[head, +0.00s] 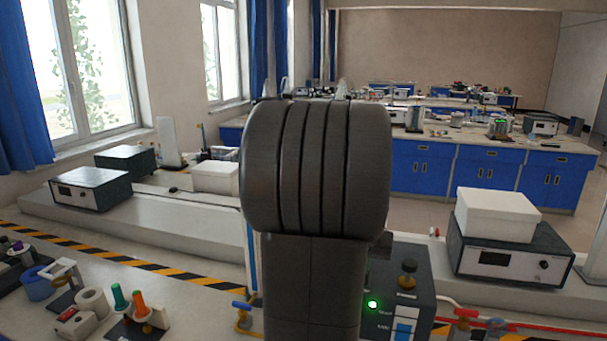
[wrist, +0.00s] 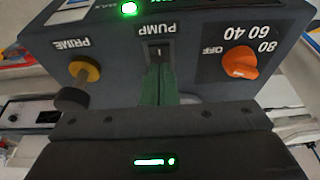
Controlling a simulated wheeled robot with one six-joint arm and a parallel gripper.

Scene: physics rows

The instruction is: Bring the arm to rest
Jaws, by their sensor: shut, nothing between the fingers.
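My gripper (wrist: 157,72) shows in the wrist view as two green fingers pressed together, with nothing between them. The fingertips are close to the black PUMP switch (wrist: 158,50) on a dark grey control box (wrist: 200,65); I cannot tell whether they touch it. A green lamp (wrist: 129,8) is lit. In the head view my arm (head: 315,190) stands upright in the middle and hides the gripper. Part of the control box (head: 410,275) shows to its right.
An instrument (head: 505,262) bearing a white box (head: 497,214) stands at right. Small fixtures with green and orange knobs (head: 138,304) sit at lower left. Red tubing (head: 490,322) runs at lower right. Another instrument (head: 90,189) is at left. Blue-fronted benches (head: 475,177) stand behind.

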